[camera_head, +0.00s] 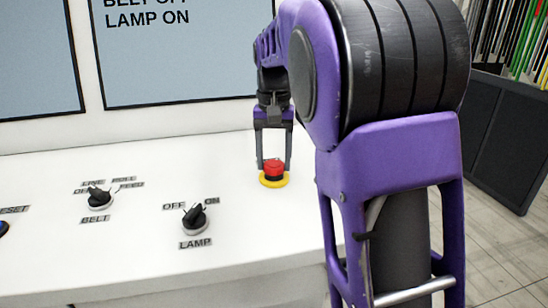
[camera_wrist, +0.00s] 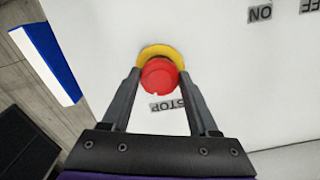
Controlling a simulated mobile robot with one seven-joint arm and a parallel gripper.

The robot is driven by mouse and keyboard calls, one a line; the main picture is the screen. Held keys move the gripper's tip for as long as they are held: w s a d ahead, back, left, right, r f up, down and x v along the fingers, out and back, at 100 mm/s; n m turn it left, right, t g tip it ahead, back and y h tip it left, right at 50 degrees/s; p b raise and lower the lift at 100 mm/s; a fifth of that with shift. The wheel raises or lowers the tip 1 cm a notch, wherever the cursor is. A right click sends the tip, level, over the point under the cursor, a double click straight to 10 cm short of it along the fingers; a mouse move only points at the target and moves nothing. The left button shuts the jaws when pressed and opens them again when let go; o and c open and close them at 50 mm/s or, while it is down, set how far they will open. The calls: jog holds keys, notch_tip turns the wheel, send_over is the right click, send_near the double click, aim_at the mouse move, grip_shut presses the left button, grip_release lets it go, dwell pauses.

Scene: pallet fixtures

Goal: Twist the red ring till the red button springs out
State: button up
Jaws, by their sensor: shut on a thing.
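The red button (camera_head: 273,167) stands on a yellow base (camera_head: 273,181) on the white console, right of the lamp knob. A dark band shows between the red top and the yellow base in the head view. My gripper (camera_head: 273,164) reaches down from above, with one finger on each side of the red top. In the wrist view the red button (camera_wrist: 160,77) sits between the fingertips of my gripper (camera_wrist: 159,72), which is shut on it. I cannot tell a separate ring from the button cap. The yellow base (camera_wrist: 156,51) shows behind it.
The lamp knob (camera_head: 195,218) and the belt knob (camera_head: 99,198) stand on the white console (camera_head: 130,250) to the left. A blue button (camera_head: 3,228) is at the far left edge. A screen (camera_head: 180,60) reading "LAMP ON" rises behind. A dark panel (camera_head: 500,130) stands right.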

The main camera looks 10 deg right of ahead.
jog(key=shift+f, duration=0.1)
jog(key=o, duration=1.4)
notch_tip(320, 180, up, 18)
jog(key=p, duration=0.4)
jog(key=shift+f, duration=0.25)
